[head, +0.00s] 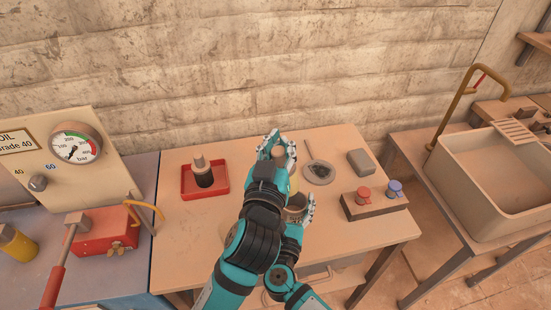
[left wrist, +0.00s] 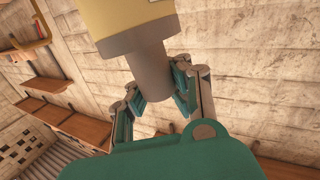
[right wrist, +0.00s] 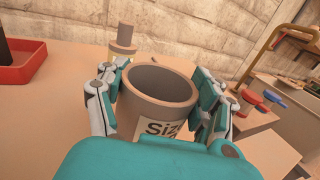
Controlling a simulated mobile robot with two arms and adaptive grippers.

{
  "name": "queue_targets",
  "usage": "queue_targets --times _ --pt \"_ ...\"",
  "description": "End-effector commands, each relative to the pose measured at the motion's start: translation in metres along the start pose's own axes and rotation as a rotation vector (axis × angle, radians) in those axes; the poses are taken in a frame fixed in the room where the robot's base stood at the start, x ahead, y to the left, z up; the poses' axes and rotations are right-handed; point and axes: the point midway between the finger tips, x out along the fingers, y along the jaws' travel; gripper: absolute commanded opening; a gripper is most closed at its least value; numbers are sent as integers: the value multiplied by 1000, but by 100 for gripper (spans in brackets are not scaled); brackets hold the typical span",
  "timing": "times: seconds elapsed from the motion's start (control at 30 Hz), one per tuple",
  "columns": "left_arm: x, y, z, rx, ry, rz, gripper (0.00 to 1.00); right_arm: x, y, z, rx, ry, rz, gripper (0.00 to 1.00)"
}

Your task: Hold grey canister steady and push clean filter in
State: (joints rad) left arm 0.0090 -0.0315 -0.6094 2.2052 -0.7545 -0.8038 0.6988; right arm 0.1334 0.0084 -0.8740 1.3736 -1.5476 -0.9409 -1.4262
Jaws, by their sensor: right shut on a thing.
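The grey canister (right wrist: 160,105), with an open top and a "Size" label, stands upright on the table between the fingers of my right gripper (head: 300,207). My right gripper is shut on its sides. My left gripper (head: 276,148) is behind and above the canister. In the left wrist view, its fingers (left wrist: 160,92) lie on both sides of a grey stem (left wrist: 148,65) below a yellow filter body (left wrist: 110,12). I cannot tell whether they grip it. A grey stem with a wider collar (right wrist: 122,45) also shows behind the canister rim.
A red tray (head: 186,190) with a dark filter (head: 204,178) is at the left. A round dish (head: 319,174), a grey block (head: 361,162) and a holder with red and blue knobs (head: 374,207) are at the right. The table's left front is clear.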

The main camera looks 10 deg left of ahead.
Motion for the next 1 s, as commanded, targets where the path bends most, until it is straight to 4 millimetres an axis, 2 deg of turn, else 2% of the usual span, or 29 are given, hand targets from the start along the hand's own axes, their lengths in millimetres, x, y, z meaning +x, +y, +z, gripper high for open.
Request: queue_targets --times 0.17,0.3,0.5,0.87,1.0 --pt "22 26 9 91 -29 176 0 0 0 0 0 1 0 20" --pt "36 36 23 150 -67 287 0 0 0 0 0 0 -1 20" --pt "44 37 32 176 -97 344 0 0 0 0 0 1 0 20" --pt "44 38 32 171 -99 334 0 0 0 -1 0 1 -1 20" --pt "44 36 41 174 -100 334 0 0 0 -1 -1 1 -1 20"
